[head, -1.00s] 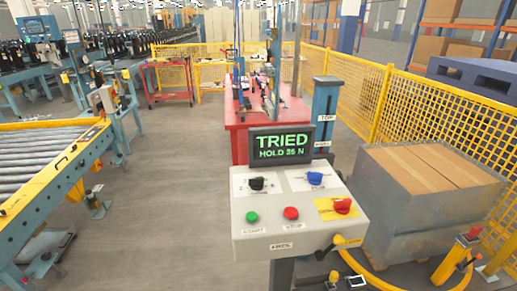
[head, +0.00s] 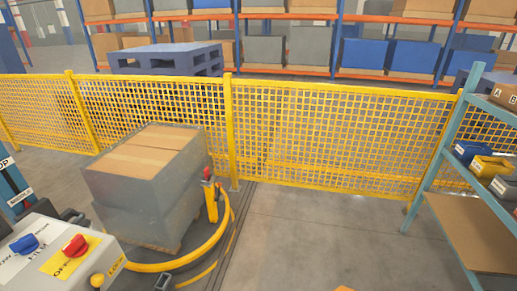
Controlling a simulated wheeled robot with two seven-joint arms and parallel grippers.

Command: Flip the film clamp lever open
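No part is clearly marked as the film clamp lever. A yellow post with a red top (head: 211,196) stands at the right side of the wrapped pallet load; a small dark and red part sticks out from it, too small to tell whether it is a lever. The grey pallet load (head: 150,205) has brown boxes showing on top. A grey control box (head: 52,262) at the lower left carries a blue knob (head: 24,244), a red knob (head: 75,245) on a yellow plate, and a yellow part at its right edge. Neither of my grippers is in view.
A yellow curved rail (head: 190,260) runs on the floor around the load. A yellow mesh fence (head: 330,140) closes off the back, with racks behind it. A teal shelf (head: 436,165) with bins (head: 490,167) stands at the right. The floor between rail and shelf is clear.

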